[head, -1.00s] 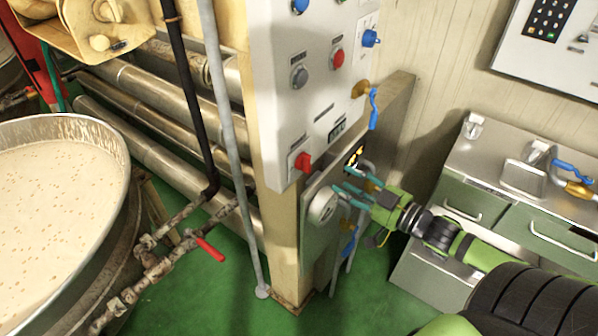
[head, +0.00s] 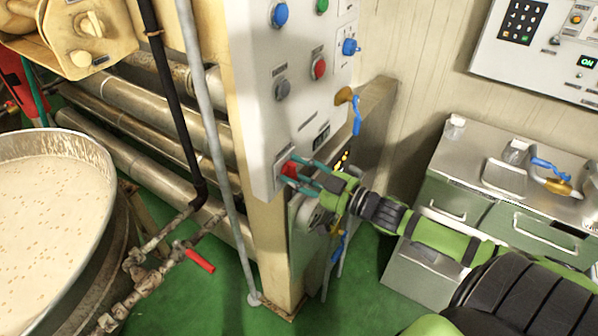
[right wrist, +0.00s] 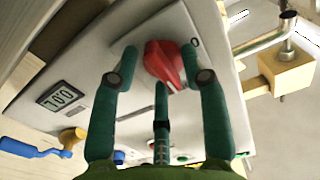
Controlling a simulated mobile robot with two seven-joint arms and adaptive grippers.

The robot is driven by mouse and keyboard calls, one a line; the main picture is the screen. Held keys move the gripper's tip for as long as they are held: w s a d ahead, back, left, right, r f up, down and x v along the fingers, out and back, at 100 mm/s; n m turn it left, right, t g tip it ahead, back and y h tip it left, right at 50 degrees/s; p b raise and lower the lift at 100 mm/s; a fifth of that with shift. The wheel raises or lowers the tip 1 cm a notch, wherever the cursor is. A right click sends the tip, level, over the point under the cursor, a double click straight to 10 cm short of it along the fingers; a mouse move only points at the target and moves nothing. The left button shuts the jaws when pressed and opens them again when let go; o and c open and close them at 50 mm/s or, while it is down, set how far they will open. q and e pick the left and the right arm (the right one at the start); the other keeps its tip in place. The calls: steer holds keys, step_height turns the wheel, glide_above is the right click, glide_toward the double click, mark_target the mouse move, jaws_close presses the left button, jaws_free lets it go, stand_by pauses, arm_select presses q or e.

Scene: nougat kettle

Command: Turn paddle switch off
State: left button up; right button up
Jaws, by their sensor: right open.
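The paddle switch, a red knob (head: 290,169), sits at the lower front corner of the grey control panel (head: 287,120). In the right wrist view the red knob (right wrist: 165,64) shows between the far ends of my teal fingers. My right gripper (head: 303,172) is open at the knob, one finger on each side of it. In the right wrist view my right gripper (right wrist: 163,62) has its fingers apart; I cannot tell whether they touch the knob. My left gripper is not in view.
Blue, green, red and grey buttons sit above on the panel. A blue-handled valve (head: 356,114) sticks out at the panel's right side. A small display (right wrist: 62,97) is on the panel face. A kettle of nougat (head: 52,200) stands at left. Green-fronted cabinets (head: 450,205) stand at right.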

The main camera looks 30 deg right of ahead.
steer(key=shift+c, duration=0.4)
jaws_close()
steer(key=n+p, duration=0.2)
steer(key=n, duration=0.4)
steer(key=shift+r+n, duration=0.15)
steer(key=shift+n, duration=0.25)
steer(key=n, duration=0.5)
steer(key=shift+a+p, duration=0.1)
steer(key=shift+p, duration=0.2)
steer(key=n, duration=0.6)
steer(key=shift+s+a, duration=0.1)
